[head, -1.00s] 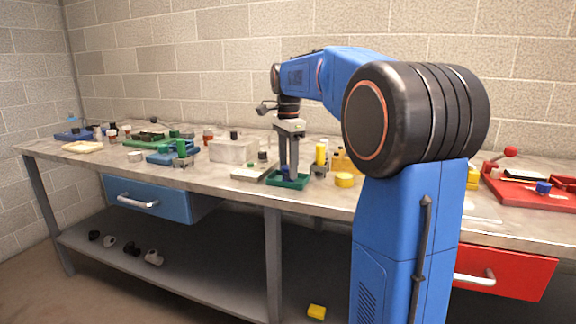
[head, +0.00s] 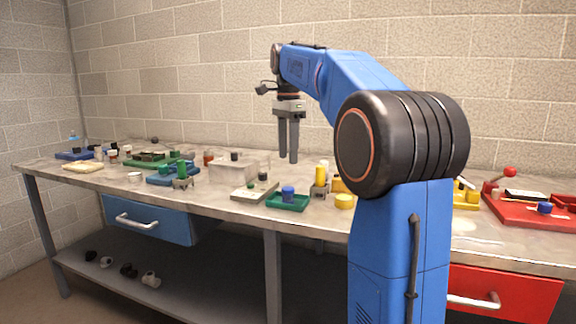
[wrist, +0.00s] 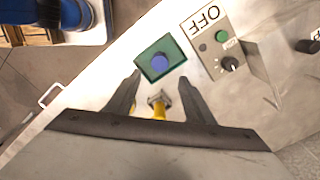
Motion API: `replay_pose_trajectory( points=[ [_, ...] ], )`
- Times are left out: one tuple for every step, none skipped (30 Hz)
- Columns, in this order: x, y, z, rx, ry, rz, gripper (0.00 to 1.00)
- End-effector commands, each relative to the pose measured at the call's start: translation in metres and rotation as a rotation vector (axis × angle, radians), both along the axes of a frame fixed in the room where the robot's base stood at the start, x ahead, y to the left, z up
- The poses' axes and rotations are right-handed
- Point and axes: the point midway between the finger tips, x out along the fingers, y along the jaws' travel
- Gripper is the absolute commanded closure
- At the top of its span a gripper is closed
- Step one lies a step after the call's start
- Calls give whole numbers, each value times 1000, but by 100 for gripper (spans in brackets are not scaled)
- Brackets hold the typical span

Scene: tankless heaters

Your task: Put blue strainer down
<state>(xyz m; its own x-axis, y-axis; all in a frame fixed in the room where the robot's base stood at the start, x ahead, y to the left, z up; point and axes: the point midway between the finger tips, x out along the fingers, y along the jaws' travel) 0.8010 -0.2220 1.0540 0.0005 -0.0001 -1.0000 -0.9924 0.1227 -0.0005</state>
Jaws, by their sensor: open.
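The blue strainer (head: 288,192) looks like a small blue round piece, and it sits in a green tray (head: 275,203) near the front of the bench. It also shows in the wrist view as a blue disc (wrist: 159,63) inside the green square tray (wrist: 174,51). My gripper (head: 288,158) is open and empty, raised well above the tray and pointing down. In the wrist view my gripper's fingers (wrist: 158,90) are spread apart, and the strainer lies beyond their tips, touching neither.
A plate marked OFF (wrist: 212,38) with a knob lies beside the tray. A yellow cylinder (head: 321,175) in a grey holder and a low yellow piece (head: 344,201) stand to the right. A pale box (head: 232,168) stands behind left. The red tray (head: 530,208) is far right.

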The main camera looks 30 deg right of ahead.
Motion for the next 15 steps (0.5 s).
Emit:
replay_pose_trajectory(
  points=[
    [0, 0, 4, 0, 0, 0, 52],
    [0, 0, 6, 0, 1, 0, 52],
    [0, 0, 8, 0, 0, 0, 52],
    [0, 0, 9, 0, 0, 0, 52],
    [0, 0, 10, 0, 0, 0, 52],
    [0, 0, 10, 0, 0, 0, 52],
    [0, 0, 10, 0, 0, 0, 52],
    [0, 0, 11, 0, 0, 0, 52],
    [0, 0, 11, 0, 0, 0, 52],
    [0, 0, 10, 0, 0, 1, 52],
    [-1, 1, 10, 0, 0, 3, 52],
    [-2, 2, 10, 0, -2, 11, 52],
    [-4, 4, 9, -1, -4, 21, 52],
    [-7, 6, 8, -2, -7, 35, 52],
    [-12, 10, 7, -5, -16, 63, 52]
  ],
)
